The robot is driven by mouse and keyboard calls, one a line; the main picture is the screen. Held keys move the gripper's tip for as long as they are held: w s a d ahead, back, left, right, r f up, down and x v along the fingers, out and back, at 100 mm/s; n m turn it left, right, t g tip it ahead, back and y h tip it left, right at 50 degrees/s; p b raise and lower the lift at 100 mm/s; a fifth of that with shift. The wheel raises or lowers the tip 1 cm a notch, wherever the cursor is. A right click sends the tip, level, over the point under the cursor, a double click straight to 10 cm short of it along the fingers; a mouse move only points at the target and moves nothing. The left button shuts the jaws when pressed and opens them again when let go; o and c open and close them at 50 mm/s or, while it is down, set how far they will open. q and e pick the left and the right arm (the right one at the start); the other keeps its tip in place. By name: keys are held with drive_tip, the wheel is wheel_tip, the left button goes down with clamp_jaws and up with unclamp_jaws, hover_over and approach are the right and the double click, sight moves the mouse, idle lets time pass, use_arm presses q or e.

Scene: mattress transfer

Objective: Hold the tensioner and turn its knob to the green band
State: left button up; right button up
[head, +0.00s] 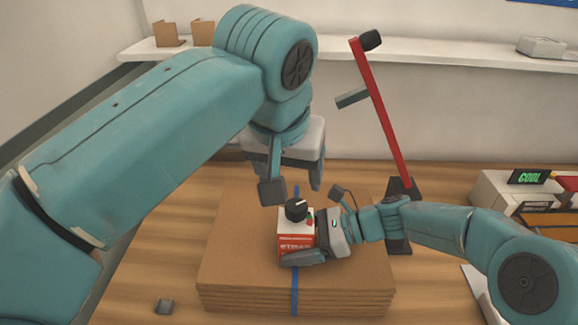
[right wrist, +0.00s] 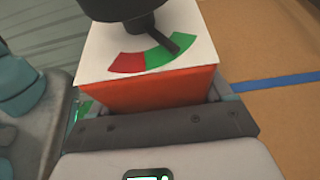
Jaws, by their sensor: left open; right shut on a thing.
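The tensioner (head: 293,243), a red box with a white top, stands on a cardboard stack. My right gripper (head: 312,241) is shut around its sides from the right; the orange-red body (right wrist: 150,92) shows between the jaws in the right wrist view. Its black knob (head: 297,210) sits on top. In the right wrist view the knob (right wrist: 125,12) is cut off by the top edge. Its pointer (right wrist: 163,45) appears over the green band (right wrist: 172,52), with the red band (right wrist: 128,63) to the left. My left gripper (head: 294,184) is open and empty, just above and behind the knob, apart from it.
A blue strap (head: 294,292) runs across the cardboard stack (head: 235,270). A red post (head: 385,120) with a dark base stands behind my right arm. A box with a green-lettered sign (head: 527,177) is at right.

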drive_tip(key=shift+r, duration=0.1)
idle(0.3)
drive_tip(key=o, duration=1.6)
